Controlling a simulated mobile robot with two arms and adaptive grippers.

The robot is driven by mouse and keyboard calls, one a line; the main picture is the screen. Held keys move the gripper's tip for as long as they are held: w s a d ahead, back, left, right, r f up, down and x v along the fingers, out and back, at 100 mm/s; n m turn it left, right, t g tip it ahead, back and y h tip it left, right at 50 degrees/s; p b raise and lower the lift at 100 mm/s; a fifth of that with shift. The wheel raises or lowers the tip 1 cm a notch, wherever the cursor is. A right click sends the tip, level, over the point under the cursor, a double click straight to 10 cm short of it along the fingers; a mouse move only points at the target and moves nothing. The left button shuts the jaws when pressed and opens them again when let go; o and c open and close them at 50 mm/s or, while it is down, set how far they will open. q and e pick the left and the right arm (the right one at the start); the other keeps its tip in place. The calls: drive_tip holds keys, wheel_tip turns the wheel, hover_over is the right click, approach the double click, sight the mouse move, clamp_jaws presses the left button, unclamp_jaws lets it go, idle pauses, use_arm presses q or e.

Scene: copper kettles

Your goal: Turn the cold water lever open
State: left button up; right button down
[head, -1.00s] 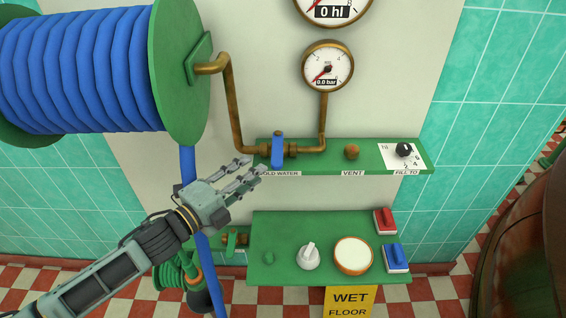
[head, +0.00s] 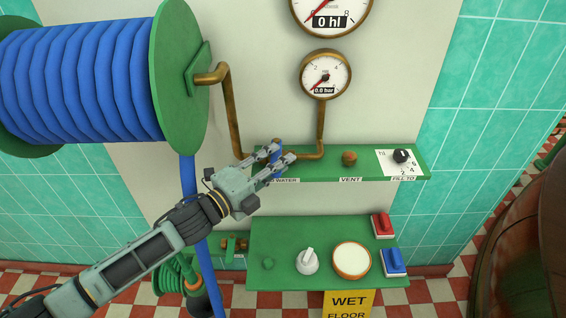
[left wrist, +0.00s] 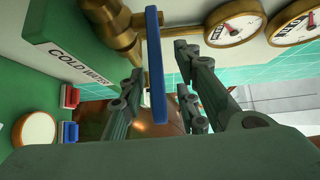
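The blue cold water lever (head: 277,143) sits on the brass pipe above the green upper shelf, partly hidden by my fingers in the head view. My left gripper (head: 284,154) is at the lever with its fingers apart. In the left wrist view the lever (left wrist: 155,65) stands upright between the fingers, with a visible gap on either side. The COLD WATER label (left wrist: 80,66) shows on the shelf edge there. My right gripper is in neither view.
The brass vent knob (head: 349,158) and black FILL TO dial (head: 401,156) stand right of the lever. The lower green panel (head: 318,273) carries a white knob and red and blue switches. A blue hose reel (head: 85,85) is at left. The pressure gauge (head: 325,76) reads 0.0 bar.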

use_arm(q)
drive_tip(key=shift+c, duration=0.6)
clamp_jaws()
drive_tip(key=shift+r, duration=0.1)
